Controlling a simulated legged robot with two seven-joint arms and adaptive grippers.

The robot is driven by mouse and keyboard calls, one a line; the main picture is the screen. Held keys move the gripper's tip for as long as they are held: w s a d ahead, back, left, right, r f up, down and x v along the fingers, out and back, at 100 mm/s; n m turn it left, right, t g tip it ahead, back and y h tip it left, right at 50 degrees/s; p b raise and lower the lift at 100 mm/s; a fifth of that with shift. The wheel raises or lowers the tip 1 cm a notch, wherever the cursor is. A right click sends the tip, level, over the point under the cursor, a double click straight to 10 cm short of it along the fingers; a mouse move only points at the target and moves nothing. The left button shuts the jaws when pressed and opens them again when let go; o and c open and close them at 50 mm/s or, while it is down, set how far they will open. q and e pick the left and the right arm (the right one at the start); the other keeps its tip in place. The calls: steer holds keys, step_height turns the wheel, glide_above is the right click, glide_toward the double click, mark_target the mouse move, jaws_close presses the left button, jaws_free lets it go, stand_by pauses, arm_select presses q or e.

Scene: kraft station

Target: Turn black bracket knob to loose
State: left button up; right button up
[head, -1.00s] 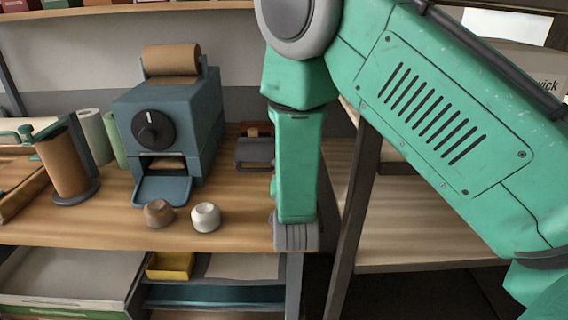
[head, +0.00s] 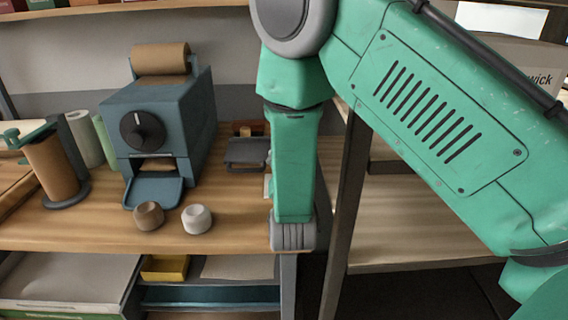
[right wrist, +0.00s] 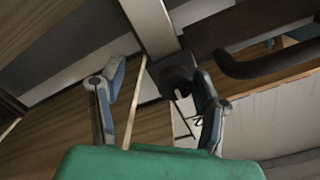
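In the right wrist view, a black round knob-like part (right wrist: 178,77) sits by a pale metal post and a dark bar. It looks like the bracket knob, but I cannot read its setting. My right gripper (right wrist: 158,82) is open, its two fingers apart; the black part shows between them, nearer the right finger. I cannot tell whether they touch. In the head view my right arm's green links cover the right side, and its gripper is not visible there. A black dial with a white mark (head: 142,131) is on the blue-grey machine (head: 165,125). My left gripper is not in view.
A black hooked bar (right wrist: 265,62) lies right of the fingers in the right wrist view. A dark rack post (head: 349,205) stands behind my arm.

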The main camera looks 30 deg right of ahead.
steer(key=a+v, duration=0.1)
steer(key=v, duration=1.1)
stand_by(0.4)
